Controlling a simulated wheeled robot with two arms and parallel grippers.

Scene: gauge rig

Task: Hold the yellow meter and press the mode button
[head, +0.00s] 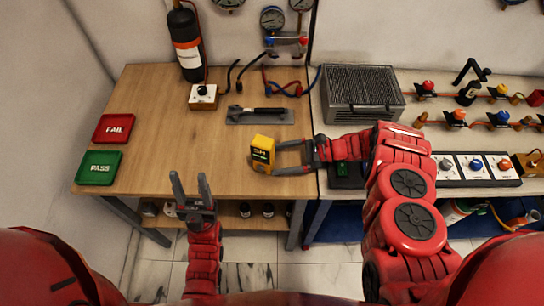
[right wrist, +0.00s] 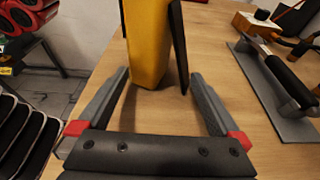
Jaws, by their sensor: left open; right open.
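The yellow meter (head: 262,150) stands upright on the wooden table near its front right edge, its dark screen with green digits turned to the front left. In the right wrist view the yellow meter (right wrist: 148,40) stands just beyond and between the fingertips. My right gripper (head: 277,158) is open at the meter's right side, its fingers pointing left; in the wrist view the fingers (right wrist: 158,80) show a gap to the meter. I cannot make out the mode button.
A red FAIL tray (head: 114,128) and a green PASS tray (head: 99,168) lie at the table's left. A grey plate (head: 243,118) with a black-handled tool lies behind the meter. A grilled metal box (head: 361,92) stands on the right bench. The table's middle is clear.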

